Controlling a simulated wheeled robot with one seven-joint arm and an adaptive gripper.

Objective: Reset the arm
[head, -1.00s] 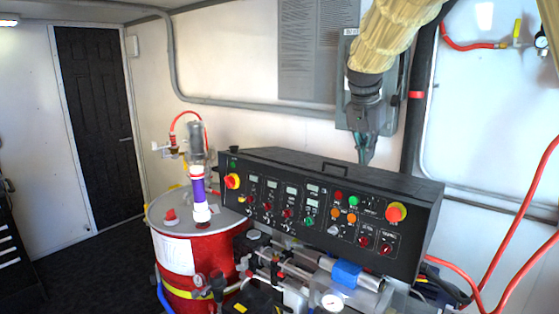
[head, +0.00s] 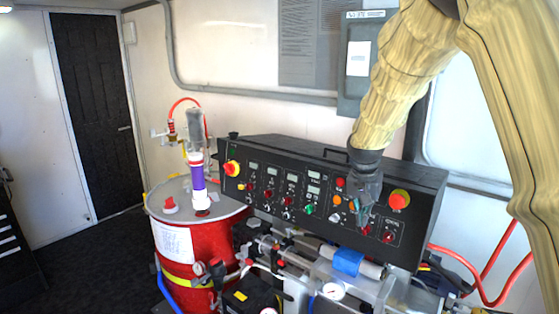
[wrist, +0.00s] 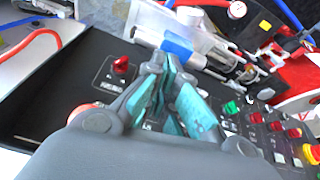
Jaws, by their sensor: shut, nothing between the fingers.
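My gripper (head: 362,222) is in front of the right part of the black control panel (head: 262,206) in the head view, fingers pointing down. It covers some of the panel's buttons. My arm wears a tan sleeve and comes in from the upper right. In the wrist view my gripper (wrist: 168,100) shows teal finger pads close together with nothing between them. The panel (wrist: 70,85) lies beneath it there, with a red knob (wrist: 121,64) to the left of the fingers. I cannot tell whether the fingers touch the panel.
A red drum (head: 180,255) with a purple and white pump (head: 198,183) stands left of the panel. Pipes, gauges and a blue-wrapped cylinder (head: 348,262) sit below the panel. Red hoses (head: 470,275) run at the right. Dark floor (head: 100,260) is clear at the left.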

